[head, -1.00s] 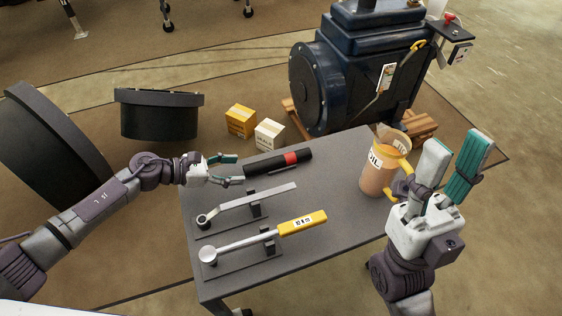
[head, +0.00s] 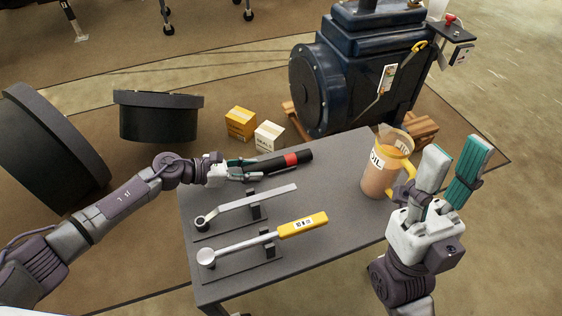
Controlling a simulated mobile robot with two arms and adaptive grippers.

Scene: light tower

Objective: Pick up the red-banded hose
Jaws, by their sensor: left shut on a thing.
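The red-banded hose (head: 292,159) is a short black cylinder with a red band near its right end. It lies along the back left edge of the grey table (head: 335,185). My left gripper (head: 250,170) is at the hose's left end, its fingers closed around that end, which they partly hide. I cannot tell whether the hose is clear of the tabletop. My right gripper (head: 455,175) is open and empty, fingers pointing up, at the right of the table beside the oil jug.
The oil jug (head: 378,178) with a yellow handle stands at the table's right end. A grey wrench (head: 245,204) and a yellow-handled wrench (head: 300,226) rest on stands in front of the hose. A dark blue machine (head: 350,85) and two boxes (head: 240,122) are behind the table.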

